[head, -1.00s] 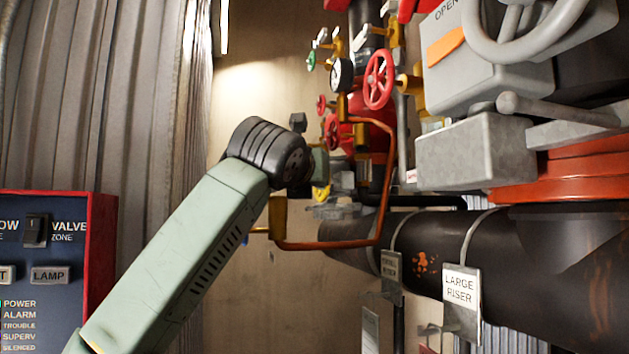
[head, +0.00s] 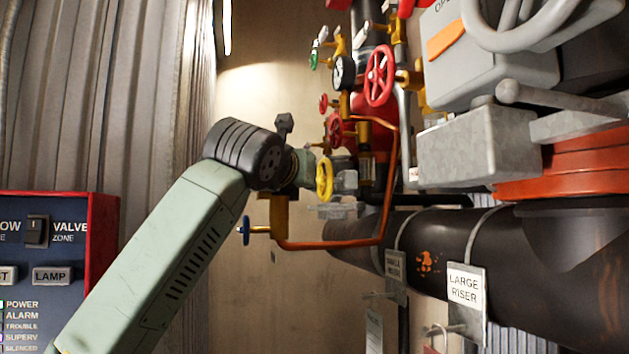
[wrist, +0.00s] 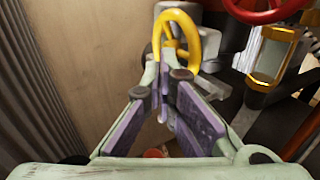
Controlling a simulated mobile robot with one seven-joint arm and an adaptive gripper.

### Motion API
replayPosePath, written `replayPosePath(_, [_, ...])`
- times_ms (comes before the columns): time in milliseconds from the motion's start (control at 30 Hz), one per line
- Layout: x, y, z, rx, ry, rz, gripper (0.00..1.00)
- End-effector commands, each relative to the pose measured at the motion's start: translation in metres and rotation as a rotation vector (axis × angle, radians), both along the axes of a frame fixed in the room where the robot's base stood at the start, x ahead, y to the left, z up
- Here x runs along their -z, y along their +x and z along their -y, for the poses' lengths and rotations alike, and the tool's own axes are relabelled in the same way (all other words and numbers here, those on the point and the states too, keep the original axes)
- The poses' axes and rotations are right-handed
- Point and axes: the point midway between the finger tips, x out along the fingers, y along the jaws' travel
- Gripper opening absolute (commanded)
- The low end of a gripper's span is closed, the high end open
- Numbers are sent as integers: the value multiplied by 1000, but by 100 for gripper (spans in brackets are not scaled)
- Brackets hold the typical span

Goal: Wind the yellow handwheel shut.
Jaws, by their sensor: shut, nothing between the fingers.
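The yellow handwheel (head: 330,182) stands just right of my wrist in the head view, seen nearly edge-on. In the wrist view the yellow handwheel (wrist: 194,42) is at the top centre, with its rim, spokes and hub showing. My gripper (wrist: 166,70) is shut and empty, its purple-padded fingers meeting near the tips. The tips point at the lower part of the wheel; I cannot tell whether they touch it. In the head view my gripper (head: 304,168) is partly hidden by my wrist.
Red handwheels (head: 379,76) and a gauge (head: 342,73) sit above, and a blue handwheel (head: 246,230) is below left. A copper pipe (head: 330,244) runs beneath the yellow wheel. A large dark pipe (head: 440,240) and a grey box (head: 475,147) fill the right.

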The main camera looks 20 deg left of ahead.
Motion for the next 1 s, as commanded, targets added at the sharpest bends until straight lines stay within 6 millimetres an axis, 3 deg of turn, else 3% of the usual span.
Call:
replayPosePath(33, [-8,-5,-11,-17,-4,1,0])
replayPosePath(167, [-33,-4,-12,-19,-4,-6,0])
replayPosePath(200, [-16,2,-22,-29,-4,-84,0])
replayPosePath(400, [13,7,-41,-16,-4,-314,0])
replayPosePath(533, [19,8,-34,-6,-1,-350,0])
replayPosePath(667, [15,14,-7,-2,1,-349,0])
replayPosePath(767, [10,21,22,0,1,-347,0])
replayPosePath(833, [-24,17,20,-6,-5,-346,0])
replayPosePath(1000, [-52,38,7,-6,-8,-349,0])
